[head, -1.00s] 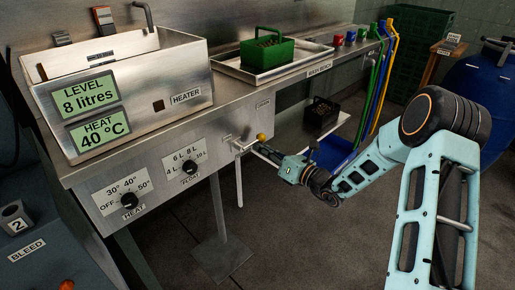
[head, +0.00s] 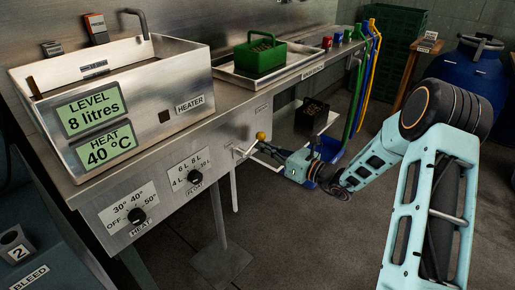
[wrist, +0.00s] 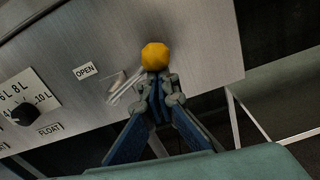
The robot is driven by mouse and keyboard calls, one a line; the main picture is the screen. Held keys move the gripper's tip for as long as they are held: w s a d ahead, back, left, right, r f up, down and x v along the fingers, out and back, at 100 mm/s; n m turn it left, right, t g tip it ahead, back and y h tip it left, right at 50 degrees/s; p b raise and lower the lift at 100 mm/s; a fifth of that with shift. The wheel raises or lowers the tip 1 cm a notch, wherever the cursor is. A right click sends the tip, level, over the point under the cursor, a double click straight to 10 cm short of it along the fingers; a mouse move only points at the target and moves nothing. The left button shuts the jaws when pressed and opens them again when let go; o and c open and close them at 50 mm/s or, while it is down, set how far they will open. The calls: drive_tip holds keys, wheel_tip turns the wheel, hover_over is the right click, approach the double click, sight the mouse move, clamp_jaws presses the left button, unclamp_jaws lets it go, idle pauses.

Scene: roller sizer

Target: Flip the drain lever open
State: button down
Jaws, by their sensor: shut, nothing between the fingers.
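An OPEN label (wrist: 85,70) is on the panel to the left of the knob. My gripper (wrist: 157,86) is shut and empty, its fingertips close below the knob in the picture; whether they touch it I cannot tell. In the head view my gripper (head: 262,148) reaches the lever from the right; the lever's shaft is mostly hidden.
The float dial (head: 195,190) and heat dial (head: 137,216) are on the same panel to the left. A steel tank (head: 170,95) stands above. A green basket (head: 258,55) sits in a tray on the bench. A dark basket (head: 312,117) is beyond my forearm.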

sight(259, 137)
drive_tip(key=r+n, duration=0.1)
drive_tip(key=n, duration=0.1)
drive_tip(key=r+n, duration=0.1)
drive_tip(key=r+n+b, duration=0.1)
drive_tip(key=n, duration=0.1)
drive_tip(key=shift+s+a+r+n, duration=0.15)
drive_tip(key=shift+s+a+n, duration=0.1)
drive_tip(key=shift+s+n, duration=0.1)
drive_tip(key=shift+s+a+r, duration=0.1)
drive_tip(key=shift+r, duration=0.15)
drive_tip(key=shift+s+a+r, duration=0.3)
drive_tip(key=shift+s+r, duration=0.05)
drive_tip(key=shift+r, duration=0.2)
drive_tip(key=shift+s+a+r+n, duration=0.3)
drive_tip(key=shift+s+n, duration=0.05)
drive_tip(key=shift+n, duration=0.6)
drive_tip(key=shift+s+a+r, duration=0.1)
drive_tip(key=shift+s, duration=0.05)
drive_tip(key=shift+a+r, duration=0.1)
drive_tip(key=shift+b, duration=0.3)
